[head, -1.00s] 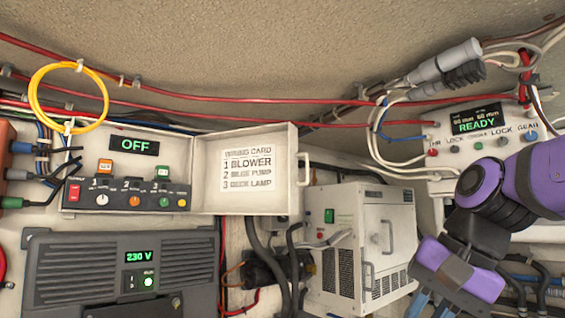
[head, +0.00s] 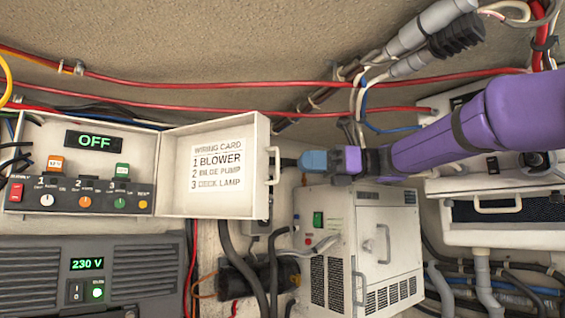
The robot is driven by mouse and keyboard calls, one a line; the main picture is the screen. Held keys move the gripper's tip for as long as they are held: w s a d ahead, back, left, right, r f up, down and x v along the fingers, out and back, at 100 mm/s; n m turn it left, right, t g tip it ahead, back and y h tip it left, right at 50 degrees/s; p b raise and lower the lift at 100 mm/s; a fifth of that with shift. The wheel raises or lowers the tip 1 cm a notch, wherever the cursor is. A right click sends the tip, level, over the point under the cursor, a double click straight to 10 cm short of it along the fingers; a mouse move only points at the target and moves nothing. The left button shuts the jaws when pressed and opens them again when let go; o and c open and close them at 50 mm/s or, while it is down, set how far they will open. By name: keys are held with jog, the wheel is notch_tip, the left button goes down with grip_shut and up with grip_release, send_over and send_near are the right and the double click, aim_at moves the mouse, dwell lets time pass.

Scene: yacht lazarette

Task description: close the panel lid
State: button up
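The panel lid (head: 178,203) stands wide open to the right of its panel box (head: 84,224). Its inner face carries a wiring card listing blower, bilge pump and deck lamp. A pale handle (head: 275,166) is on the lid's right edge. The open panel shows an OFF display (head: 93,140), a red switch and several knobs. My gripper (head: 287,162) reaches in from the right, with its tip close to the handle. I cannot tell whether it touches the handle, and the gap between its fingers does not show.
A white cabinet (head: 397,232) with handles stands below my arm. A grey 230 V unit (head: 140,280) sits under the panel. Dark hoses (head: 236,262) run below the lid, and red cables (head: 200,114) cross the wall above it.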

jog(key=shift+s+a, duration=0.15)
jog(key=shift+a, duration=1.3)
jog(key=shift+s+a, duration=0.1)
jog(key=shift+a, duration=1.35)
grip_shut()
